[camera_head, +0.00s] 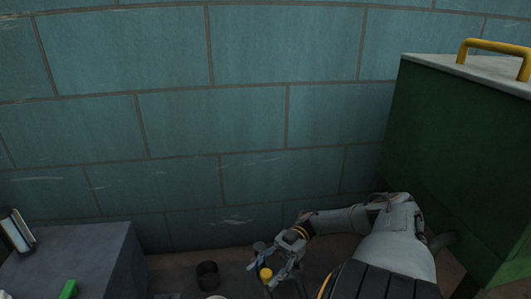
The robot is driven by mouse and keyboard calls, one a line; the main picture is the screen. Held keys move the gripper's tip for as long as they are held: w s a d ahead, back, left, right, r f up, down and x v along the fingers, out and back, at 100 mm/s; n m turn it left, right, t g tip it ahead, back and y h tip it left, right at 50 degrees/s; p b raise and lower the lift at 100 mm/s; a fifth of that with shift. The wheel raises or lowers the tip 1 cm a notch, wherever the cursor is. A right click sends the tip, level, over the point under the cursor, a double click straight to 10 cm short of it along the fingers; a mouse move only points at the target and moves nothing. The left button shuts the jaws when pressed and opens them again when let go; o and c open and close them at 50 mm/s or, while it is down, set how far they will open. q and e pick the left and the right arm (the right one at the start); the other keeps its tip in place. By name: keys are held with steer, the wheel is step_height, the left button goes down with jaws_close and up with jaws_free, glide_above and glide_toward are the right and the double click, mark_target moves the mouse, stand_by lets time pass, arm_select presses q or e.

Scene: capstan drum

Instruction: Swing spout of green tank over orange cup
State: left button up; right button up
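A large dark green box-shaped body (440,150) stands at the right, with a pale lid and a yellow handle (495,46) on top. It may be the green tank, but I cannot tell; no spout shows on it. I see no orange cup. My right gripper (262,268) is low in the middle, beside a small yellow knob-like thing (265,273). I cannot tell whether its fingers touch the knob or are apart from it. My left gripper is out of view.
A small dark cup-like thing (207,274) stands on the floor left of my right gripper. A grey block (75,258) at the lower left bears a book-like thing (16,231) and a bright green piece (68,290). A blue-green block wall (190,120) closes off the back.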

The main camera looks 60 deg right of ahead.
steer(key=shift+s, duration=0.1)
steer(key=shift+r, duration=0.3)
step_height(320, 180, up, 9)
steer(key=shift+r, duration=0.2)
steer(key=shift+a, duration=0.1)
stand_by(0.7)
